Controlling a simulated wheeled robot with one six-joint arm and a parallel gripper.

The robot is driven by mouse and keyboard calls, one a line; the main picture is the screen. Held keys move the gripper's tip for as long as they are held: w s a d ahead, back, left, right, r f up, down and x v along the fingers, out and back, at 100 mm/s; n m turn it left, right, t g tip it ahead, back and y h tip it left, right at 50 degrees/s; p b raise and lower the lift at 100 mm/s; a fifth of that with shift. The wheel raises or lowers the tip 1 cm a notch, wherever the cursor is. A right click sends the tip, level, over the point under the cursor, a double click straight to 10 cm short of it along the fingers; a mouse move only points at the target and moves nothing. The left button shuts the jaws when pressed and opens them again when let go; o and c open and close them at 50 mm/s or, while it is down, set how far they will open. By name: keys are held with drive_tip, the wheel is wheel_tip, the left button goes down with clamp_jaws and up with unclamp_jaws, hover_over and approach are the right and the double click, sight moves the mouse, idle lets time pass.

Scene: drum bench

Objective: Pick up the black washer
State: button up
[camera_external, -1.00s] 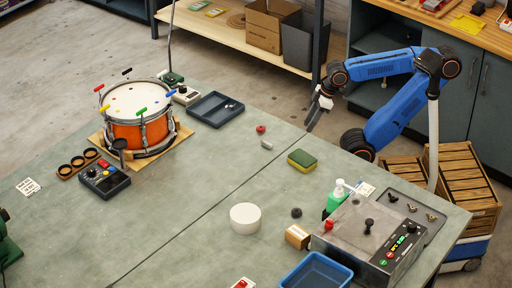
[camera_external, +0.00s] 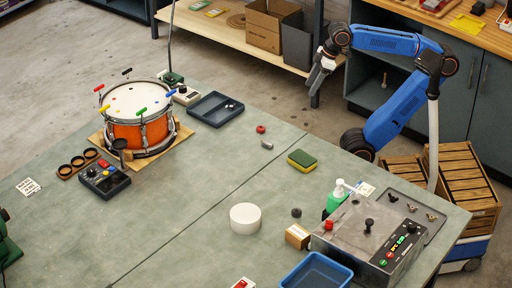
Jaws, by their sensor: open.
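No piece is clearly a washer at this size. A small dark round piece (camera_external: 296,212) lies flat on the bench (camera_external: 190,235), right of the white round tub; I cannot tell if it has a hole. Several black rings (camera_external: 77,163) sit in a wooden strip left of the drum. My gripper (camera_external: 313,87) is open and empty, raised beyond the bench's far edge, far from both the dark piece and the rings.
An orange drum (camera_external: 127,133) with coloured keys stands at left. A white tub (camera_external: 245,218), a sponge (camera_external: 302,160), a green bottle (camera_external: 335,198), a grey control box (camera_external: 368,240) and a blue bin (camera_external: 316,272) crowd the right. The bench's middle is mostly clear.

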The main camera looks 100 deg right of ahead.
drive_tip(key=w+a+r+n+g, duration=0.1)
drive_tip(key=w+a+r+n, duration=0.4)
drive_tip(key=w+r, duration=0.5)
drive_tip(key=w+a+r+n+g, duration=0.1)
drive_tip(key=w+a+r, duration=0.15)
drive_tip(key=a, duration=0.25)
drive_tip(key=w+a+r+n, duration=0.1)
drive_tip(key=w+a+n, duration=0.15)
drive_tip(key=a, duration=0.25)
drive_tip(key=n+g+h, duration=0.1)
drive_tip(key=n+g, duration=0.2)
drive_tip(key=n, duration=0.9)
hover_over(297, 211)
drive_tip(key=a, duration=0.1)
drive_tip(key=shift+s+a+f, duration=0.1)
drive_tip(key=shift+f, duration=6.35)
drive_tip(key=shift+d+f, duration=0.25)
drive_tip(key=shift+f, duration=1.65)
drive_tip(key=shift+d+f, duration=0.2)
drive_tip(key=shift+f, duration=1.65)
